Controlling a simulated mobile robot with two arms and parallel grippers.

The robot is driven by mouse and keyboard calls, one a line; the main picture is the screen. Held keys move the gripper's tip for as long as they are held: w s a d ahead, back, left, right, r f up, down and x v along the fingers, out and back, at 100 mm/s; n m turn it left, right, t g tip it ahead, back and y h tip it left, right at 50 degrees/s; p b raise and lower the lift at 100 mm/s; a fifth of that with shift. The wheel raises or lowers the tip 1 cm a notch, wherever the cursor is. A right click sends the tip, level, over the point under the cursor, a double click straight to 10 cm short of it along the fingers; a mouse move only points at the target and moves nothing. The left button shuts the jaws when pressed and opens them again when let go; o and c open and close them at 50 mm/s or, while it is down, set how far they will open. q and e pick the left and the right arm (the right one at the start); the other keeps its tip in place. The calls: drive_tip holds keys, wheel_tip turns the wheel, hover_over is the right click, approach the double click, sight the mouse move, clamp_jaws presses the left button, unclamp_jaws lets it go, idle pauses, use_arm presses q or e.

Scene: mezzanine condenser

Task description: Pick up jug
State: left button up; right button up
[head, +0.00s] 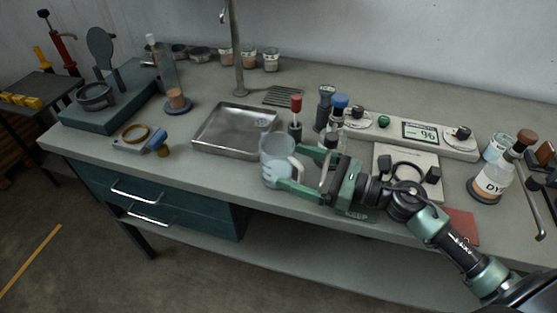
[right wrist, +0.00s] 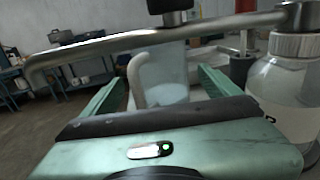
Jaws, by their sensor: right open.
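A clear jug (head: 274,158) with a pale handle stands on the bench near its front edge, just right of the metal tray. My right gripper (head: 290,170) is open, with its green fingers reaching left toward the jug at its right side. In the right wrist view the jug (right wrist: 168,75) shows between the two open green fingers (right wrist: 160,88), its handle toward the left finger. A metal bar crosses in front and hides part of it. Whether the fingers touch the jug cannot be told. My left gripper is not in view.
A metal tray (head: 233,148) lies left of the jug. A red-topped bottle (head: 295,125) and a blue-capped bottle (head: 337,118) stand close behind the gripper. A control panel (head: 420,133) lies to the right.

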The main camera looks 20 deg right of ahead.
sight(280, 159)
drive_tip(key=x, duration=0.1)
drive_tip(key=p+x, duration=0.1)
drive_tip(key=x, duration=0.2)
drive_tip(key=shift+w+r+p, duration=0.2)
drive_tip(key=shift+r+p, duration=0.05)
drive_tip(key=shift+p, duration=0.1)
drive_tip(key=shift+w+a+f, duration=0.1)
drive_tip(key=shift+w+a, duration=0.05)
drive_tip(key=c, duration=1.5)
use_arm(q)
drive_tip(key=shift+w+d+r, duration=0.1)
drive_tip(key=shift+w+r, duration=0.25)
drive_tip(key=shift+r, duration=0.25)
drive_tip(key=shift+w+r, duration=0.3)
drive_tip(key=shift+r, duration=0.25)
use_arm(e)
drive_tip(key=shift+c, duration=0.2)
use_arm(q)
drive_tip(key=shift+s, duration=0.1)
